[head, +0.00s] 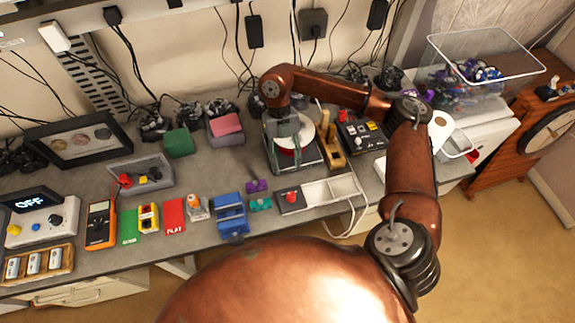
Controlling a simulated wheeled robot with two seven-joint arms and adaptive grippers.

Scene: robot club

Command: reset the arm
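My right arm, copper-coloured, rises from the bottom right and bends left over the bench. Its grey gripper (286,150) points down in front of a round white and red piece (311,136) on a dark framed stand (303,165). Whether the fingers touch this piece or hold anything I cannot tell. A white panel with a red button (290,197) lies nearer the bench's front edge. A black control box (361,131) with coloured switches stands right of the gripper. No separate arm is clearly identifiable. My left gripper is out of view.
A clear bin (484,72) stands at back right. Loose cables hang behind.

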